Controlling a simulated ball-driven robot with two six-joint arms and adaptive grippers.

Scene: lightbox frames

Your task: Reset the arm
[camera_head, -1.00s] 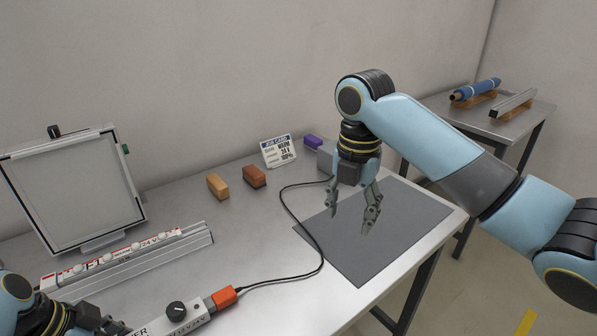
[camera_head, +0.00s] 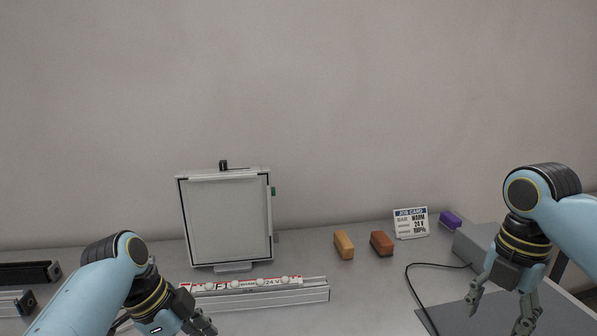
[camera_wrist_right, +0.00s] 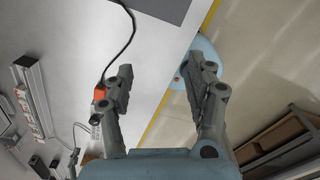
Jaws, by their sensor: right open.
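My right gripper (camera_head: 497,312) hangs at the right of the head view with its fingers pointing down and spread, above the dark mat (camera_head: 437,318). In the right wrist view its fingers (camera_wrist_right: 158,72) are wide apart with nothing between them. My left gripper (camera_head: 198,322) is at the bottom of the head view, in front of the light rail; its fingers are partly cut off by the lower edge, so I cannot tell how far apart they are.
A framed panel (camera_head: 230,222) stands behind the rail (camera_head: 315,294). Tan (camera_head: 344,245) and brown (camera_head: 382,244) blocks, a job card (camera_head: 411,223) and a purple block (camera_head: 451,220) sit at the back. A black cable (camera_head: 407,280) crosses the table; its orange connector (camera_wrist_right: 100,93) shows in the wrist view.

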